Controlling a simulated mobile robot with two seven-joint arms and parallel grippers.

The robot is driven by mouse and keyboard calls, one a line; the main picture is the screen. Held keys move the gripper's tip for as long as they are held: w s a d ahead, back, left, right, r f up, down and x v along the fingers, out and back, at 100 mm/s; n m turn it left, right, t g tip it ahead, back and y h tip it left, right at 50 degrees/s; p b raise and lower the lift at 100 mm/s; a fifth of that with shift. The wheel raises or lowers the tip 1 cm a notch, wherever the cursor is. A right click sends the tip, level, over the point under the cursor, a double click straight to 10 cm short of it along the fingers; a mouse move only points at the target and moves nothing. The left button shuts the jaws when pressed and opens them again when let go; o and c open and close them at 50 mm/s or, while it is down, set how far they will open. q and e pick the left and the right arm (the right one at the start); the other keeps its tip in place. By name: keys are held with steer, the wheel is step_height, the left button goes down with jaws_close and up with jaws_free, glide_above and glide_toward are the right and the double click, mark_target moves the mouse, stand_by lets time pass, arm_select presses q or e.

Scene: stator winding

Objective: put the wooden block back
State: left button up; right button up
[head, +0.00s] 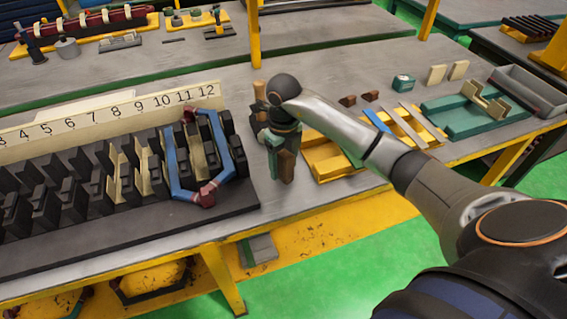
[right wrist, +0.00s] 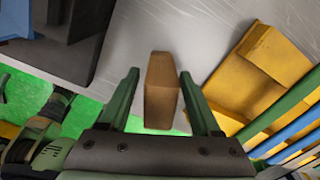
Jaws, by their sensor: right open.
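The wooden block (head: 287,166) is brown and stands near the front edge of the grey table, right of the black stator rack. In the right wrist view the block (right wrist: 161,92) lies between my right gripper's (right wrist: 163,90) two green fingers, with a gap on each side. My right gripper (head: 281,160) is open, pointing down around the block, and partly hides it in the head view. Whether the block touches the table is hard to tell. My left gripper is not in view.
The black slotted rack (head: 110,240) with a numbered strip (head: 110,117) and blue coil (head: 170,160) is at left. A yellow tray (head: 325,170) is close on the right. A green tray (head: 470,125) and grey bin (head: 530,90) are farther right. A wooden handle (head: 259,89) shows behind my gripper.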

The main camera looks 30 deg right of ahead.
step_height(320, 180, up, 12)
steer(key=shift+r, duration=0.15)
stand_by(0.3)
stand_by(0.4)
